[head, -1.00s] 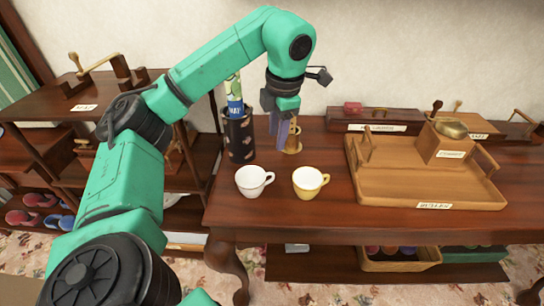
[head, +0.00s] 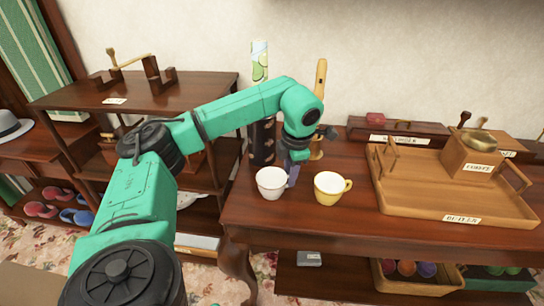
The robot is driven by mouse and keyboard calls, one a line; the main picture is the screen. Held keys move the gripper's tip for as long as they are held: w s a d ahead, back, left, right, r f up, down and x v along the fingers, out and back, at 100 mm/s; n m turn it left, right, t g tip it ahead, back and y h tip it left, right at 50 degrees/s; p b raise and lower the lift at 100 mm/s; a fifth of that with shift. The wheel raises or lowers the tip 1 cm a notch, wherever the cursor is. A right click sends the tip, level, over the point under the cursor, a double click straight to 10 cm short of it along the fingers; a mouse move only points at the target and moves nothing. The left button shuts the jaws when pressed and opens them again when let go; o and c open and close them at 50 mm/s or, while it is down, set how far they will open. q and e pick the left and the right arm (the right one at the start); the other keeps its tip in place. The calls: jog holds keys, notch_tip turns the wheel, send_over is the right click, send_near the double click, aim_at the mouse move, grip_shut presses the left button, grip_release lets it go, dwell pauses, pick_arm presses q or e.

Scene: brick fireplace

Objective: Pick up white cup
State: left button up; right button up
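The white cup (head: 270,184) stands upright on the dark wooden table, near its left front edge. My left gripper (head: 291,178) points down at the cup's right side, where the handle was seen earlier. The gripper hides the handle, and I cannot tell whether its fingers touch it or how far apart they are. A yellow cup (head: 329,188) stands just to the right, its handle to the right. My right gripper is not in view.
A dark patterned holder (head: 262,143) stands behind the white cup. A wooden object (head: 319,100) stands upright behind my gripper. A wooden tray (head: 455,208) with a coffee grinder (head: 470,150) fills the table's right. A shelf (head: 150,95) is at the left.

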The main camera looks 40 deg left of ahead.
pick_arm(q)
grip_shut()
dwell(1.2)
